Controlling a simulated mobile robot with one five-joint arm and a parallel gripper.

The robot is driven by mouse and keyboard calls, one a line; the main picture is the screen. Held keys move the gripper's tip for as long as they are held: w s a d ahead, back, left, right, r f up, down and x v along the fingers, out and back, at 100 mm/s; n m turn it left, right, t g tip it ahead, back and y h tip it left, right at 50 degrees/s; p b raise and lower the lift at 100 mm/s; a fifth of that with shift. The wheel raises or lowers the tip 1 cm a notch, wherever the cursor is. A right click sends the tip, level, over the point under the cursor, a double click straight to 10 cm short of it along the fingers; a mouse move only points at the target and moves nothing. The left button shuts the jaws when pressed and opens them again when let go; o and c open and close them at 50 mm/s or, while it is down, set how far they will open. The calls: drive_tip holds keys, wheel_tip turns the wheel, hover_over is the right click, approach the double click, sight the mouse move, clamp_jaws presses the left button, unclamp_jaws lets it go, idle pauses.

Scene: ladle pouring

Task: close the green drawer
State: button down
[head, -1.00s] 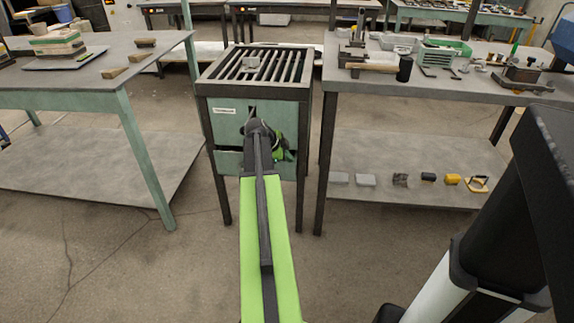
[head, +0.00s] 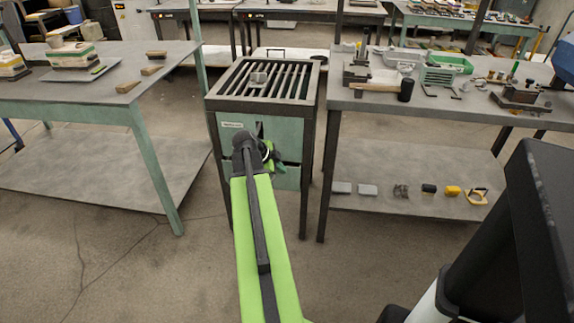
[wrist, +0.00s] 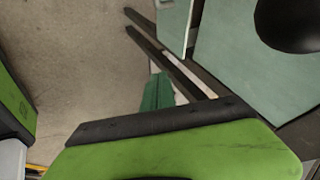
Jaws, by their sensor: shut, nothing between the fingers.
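A dark-framed cabinet (head: 312,130) with pale green fronts stands ahead in the head view. Its upper green front (head: 290,135) carries a white label, and a lower green front (head: 290,178) sits below a dark gap. My arm hides part of both, and I cannot tell how far the drawer stands out. My gripper (head: 279,164) is shut and empty, close in front of the cabinet, its dark green fingers partly hidden by my wrist. In the wrist view a pale green panel (wrist: 235,75) is at the right, with a black round knob (wrist: 290,22) at the top.
A grille (head: 285,80) tops the cabinet. A workbench with tools (head: 450,103) stands close on the right, its low shelf (head: 380,170) holding several small items. Another table (head: 100,95) stands on the left. Bare floor (head: 110,265) lies in front.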

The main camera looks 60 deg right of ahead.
drive_tip(key=w+a+f+n+t+y, duration=0.1)
drive_tip(key=w+a+n, duration=0.7)
drive_tip(key=a, duration=0.5)
drive_tip(key=w+a+f+n+t+y, duration=0.2)
drive_tip(key=w+a+n, duration=0.3)
drive_tip(key=w+a, duration=0.6)
drive_tip(key=w+a+n+y, duration=0.1)
drive_tip(key=a+n, duration=0.8)
drive_tip(key=a, duration=0.9)
drive_tip(key=w+a+f+n+y, duration=0.1)
drive_tip(key=a+n+y, duration=0.2)
drive_tip(key=a+n, duration=0.6)
drive_tip(key=a, duration=0.9)
drive_tip(key=shift+w+a, duration=0.15)
drive_tip(key=shift+w, duration=0.1)
